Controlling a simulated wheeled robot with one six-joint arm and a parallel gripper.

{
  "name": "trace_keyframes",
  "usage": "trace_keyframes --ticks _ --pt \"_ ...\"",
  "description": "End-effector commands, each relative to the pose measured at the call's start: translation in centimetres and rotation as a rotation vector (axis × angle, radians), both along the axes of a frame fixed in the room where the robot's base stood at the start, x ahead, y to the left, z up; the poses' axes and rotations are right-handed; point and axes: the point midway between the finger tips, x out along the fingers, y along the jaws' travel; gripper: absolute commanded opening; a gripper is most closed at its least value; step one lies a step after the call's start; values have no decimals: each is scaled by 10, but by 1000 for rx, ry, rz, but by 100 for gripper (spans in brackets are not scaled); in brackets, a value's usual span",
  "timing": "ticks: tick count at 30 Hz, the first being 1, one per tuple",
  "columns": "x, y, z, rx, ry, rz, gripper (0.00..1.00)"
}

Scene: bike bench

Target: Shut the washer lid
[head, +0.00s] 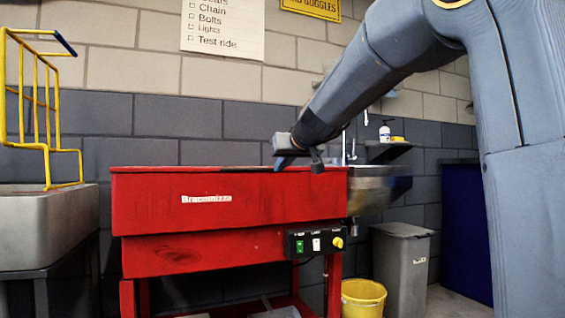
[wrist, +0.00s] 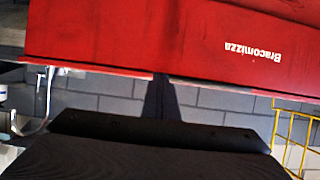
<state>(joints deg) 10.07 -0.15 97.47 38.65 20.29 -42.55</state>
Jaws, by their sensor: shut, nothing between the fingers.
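The red washer (head: 215,205) stands in front of the wall, with its label facing me. It also fills the top of the wrist view (wrist: 150,35), upside down. Its top edge looks flat and level, and no raised lid stands above it. The top is seen edge-on, so I cannot tell lid from tub or see any gap. My gripper (head: 300,163) is at the top edge, near the washer's right end. In the wrist view its fingers (wrist: 160,95) form one dark wedge, shut and empty, with the tip overlapping the rim. Contact is unclear.
A control box (head: 315,242) sits on the washer's front right. A sink (head: 375,190), a grey bin (head: 402,255) and a yellow bucket (head: 363,298) are to the right. A yellow rack (head: 50,120) stands over a grey tub (head: 45,230) at left.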

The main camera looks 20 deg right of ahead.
Motion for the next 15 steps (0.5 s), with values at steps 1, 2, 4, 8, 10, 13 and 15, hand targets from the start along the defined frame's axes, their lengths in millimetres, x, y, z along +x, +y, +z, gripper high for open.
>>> trace_keyframes --ticks 1,2,4,8,10,13,15 --pt "-1 4 5 2 6 6 0" --pt "-2 4 11 1 2 6 0" --pt "-4 3 25 0 -8 4 0" --pt "-17 -1 31 0 -17 -2 0" --pt "-28 -2 24 1 -19 -3 0" --pt "-44 -3 15 0 -21 -4 0" --pt "-55 -2 9 0 -23 -3 0"
